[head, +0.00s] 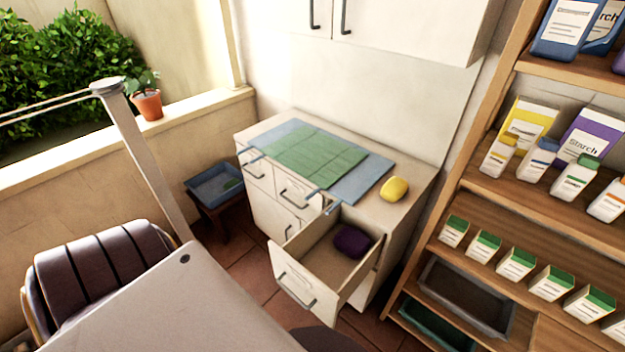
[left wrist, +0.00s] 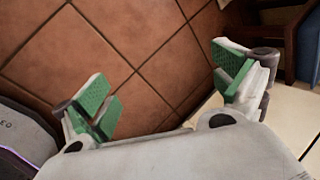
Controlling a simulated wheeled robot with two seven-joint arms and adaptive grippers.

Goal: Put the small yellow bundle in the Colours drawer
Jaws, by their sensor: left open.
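The small yellow bundle (head: 394,189) lies on the right end of the cabinet (head: 410,205) top, beside the blue and green cloths. One cabinet drawer (head: 305,287) at the right is pulled out, with a dark purple bundle (head: 352,241) inside. I cannot read any label on it, so I cannot tell whether it is the Colours drawer. My left gripper (left wrist: 165,85) shows only in the left wrist view. Its green-padded fingers are wide apart and empty, above brown floor tiles. My right gripper is not in view.
Blue and green cloths (head: 315,153) cover much of the cabinet top. A wooden shelf (head: 480,195) with several boxes and bottles stands close on the right. A blue tray (head: 213,186) on a stool is left of the cabinet. A dark ribbed seat (head: 95,265) is at lower left.

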